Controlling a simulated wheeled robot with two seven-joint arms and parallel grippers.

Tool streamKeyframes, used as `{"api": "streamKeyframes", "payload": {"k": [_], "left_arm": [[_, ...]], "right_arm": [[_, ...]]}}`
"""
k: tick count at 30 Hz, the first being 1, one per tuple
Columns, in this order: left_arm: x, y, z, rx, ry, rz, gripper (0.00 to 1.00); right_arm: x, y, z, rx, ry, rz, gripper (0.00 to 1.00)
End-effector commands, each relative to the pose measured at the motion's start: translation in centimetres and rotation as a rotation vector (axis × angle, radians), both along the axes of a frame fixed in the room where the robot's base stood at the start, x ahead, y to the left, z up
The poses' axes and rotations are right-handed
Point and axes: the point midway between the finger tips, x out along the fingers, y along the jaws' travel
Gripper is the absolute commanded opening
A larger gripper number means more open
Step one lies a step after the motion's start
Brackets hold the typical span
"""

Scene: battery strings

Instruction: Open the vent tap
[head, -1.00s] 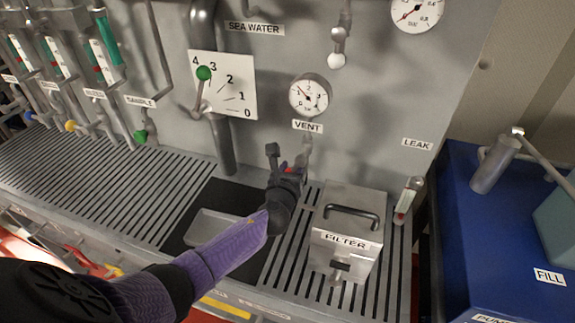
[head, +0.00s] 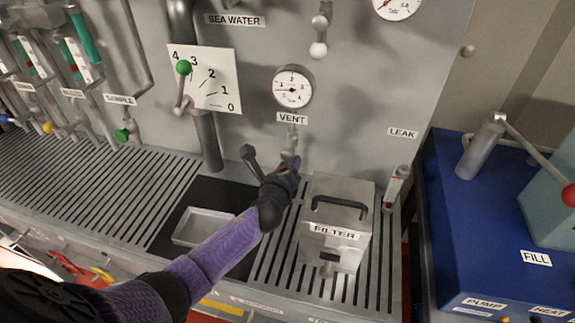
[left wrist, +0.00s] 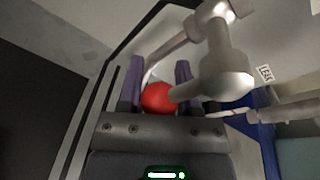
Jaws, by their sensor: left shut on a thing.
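The vent tap (head: 291,150) is a grey fitting on the panel below the VENT label (head: 292,118). My left gripper (head: 291,168) reaches it from the left, and my wrist hides part of the tap in the head view. In the left wrist view, the red knob (left wrist: 158,98) of the tap's lever lies between the two purple fingers of my left gripper (left wrist: 158,88), which are shut on it. The grey tap body (left wrist: 228,72) stands close to the right finger. My right gripper is out of view.
A round gauge (head: 293,88) is above the VENT label. The grey filter box (head: 337,222) stands just right of my wrist. A shallow tray (head: 203,228) sits on the dark plate to the left. A blue unit (head: 450,200) is at the far right.

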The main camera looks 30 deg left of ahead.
Motion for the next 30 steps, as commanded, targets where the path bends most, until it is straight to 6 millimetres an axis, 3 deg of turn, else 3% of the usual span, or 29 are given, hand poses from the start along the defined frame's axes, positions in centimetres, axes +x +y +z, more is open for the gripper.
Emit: {"api": "streamKeyframes", "payload": {"k": [9,10,15,23,30], "left_arm": [[0.0,-0.1,0.0,-0.003,-0.001,-0.002,0.00],[0.0,-0.1,0.0,-0.003,-0.001,-0.002,0.46],[0.0,-0.1,0.0,-0.002,0.000,-0.001,0.78],[-0.2,-0.1,0.1,-0.001,0.000,-0.001,0.78],[-4.5,-1.1,1.2,-0.002,0.002,-0.003,0.78]], "right_arm": [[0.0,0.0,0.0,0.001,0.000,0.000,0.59],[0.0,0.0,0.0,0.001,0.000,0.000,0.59],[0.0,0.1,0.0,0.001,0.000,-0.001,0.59],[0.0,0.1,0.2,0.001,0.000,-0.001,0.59],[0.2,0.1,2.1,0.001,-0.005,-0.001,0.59]]}}
